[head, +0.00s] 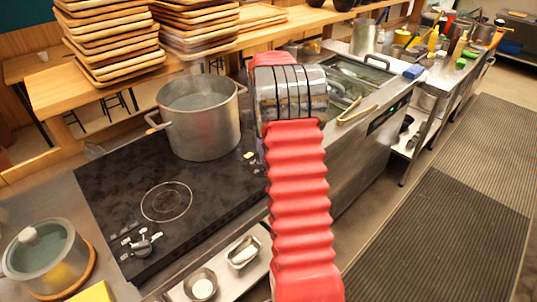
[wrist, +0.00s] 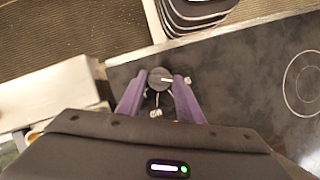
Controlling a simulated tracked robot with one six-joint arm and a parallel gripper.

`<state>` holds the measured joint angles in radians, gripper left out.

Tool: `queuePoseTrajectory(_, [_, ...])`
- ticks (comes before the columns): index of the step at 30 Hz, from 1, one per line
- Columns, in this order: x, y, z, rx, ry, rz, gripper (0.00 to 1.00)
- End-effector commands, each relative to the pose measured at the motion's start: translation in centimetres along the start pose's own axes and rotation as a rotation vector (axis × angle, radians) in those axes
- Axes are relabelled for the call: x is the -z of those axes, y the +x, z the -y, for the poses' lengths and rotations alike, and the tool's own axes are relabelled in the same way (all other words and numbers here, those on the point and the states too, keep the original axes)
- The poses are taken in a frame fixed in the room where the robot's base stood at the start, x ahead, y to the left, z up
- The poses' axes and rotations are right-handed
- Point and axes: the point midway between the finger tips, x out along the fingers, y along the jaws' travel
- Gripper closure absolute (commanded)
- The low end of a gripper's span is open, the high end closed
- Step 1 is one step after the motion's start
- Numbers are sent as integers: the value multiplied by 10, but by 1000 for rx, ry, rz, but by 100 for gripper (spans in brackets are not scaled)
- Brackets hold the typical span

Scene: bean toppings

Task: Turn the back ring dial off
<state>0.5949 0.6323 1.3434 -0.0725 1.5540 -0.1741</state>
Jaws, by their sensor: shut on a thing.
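In the wrist view the purple fingers of my gripper (wrist: 160,83) are shut on a dark round dial (wrist: 160,75), one finger on each side. The dial has a pale pointer line towards the right and sits near the edge of the black cooktop (wrist: 235,65). White marks lie just beside it. In the head view my red arm hides the gripper and this dial. A large steel pot (head: 200,125) stands on the back part of the cooktop. A second dial (head: 142,246) stands at the near corner, by the bare front ring (head: 166,202).
A lidded pot (head: 45,255) stands on a wooden board at the left front. Stacks of wooden trays (head: 115,45) fill the counter behind. Small containers (head: 243,252) stand below the cooktop's front edge. The floor at right is clear.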

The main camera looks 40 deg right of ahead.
Motion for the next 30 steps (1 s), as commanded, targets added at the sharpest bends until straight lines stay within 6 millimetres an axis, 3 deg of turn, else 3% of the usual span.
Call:
queuePoseTrajectory(18, [1, 0, 0, -24, -53, -4, 90])
queuePoseTrajectory(19, [1, 0, 0, -24, -53, -5, 65])
queuePoseTrajectory(26, [1, 0, 0, -23, -52, -3, 49])
queuePoseTrajectory(30, [0, 0, 1, -22, -52, -3, 48])
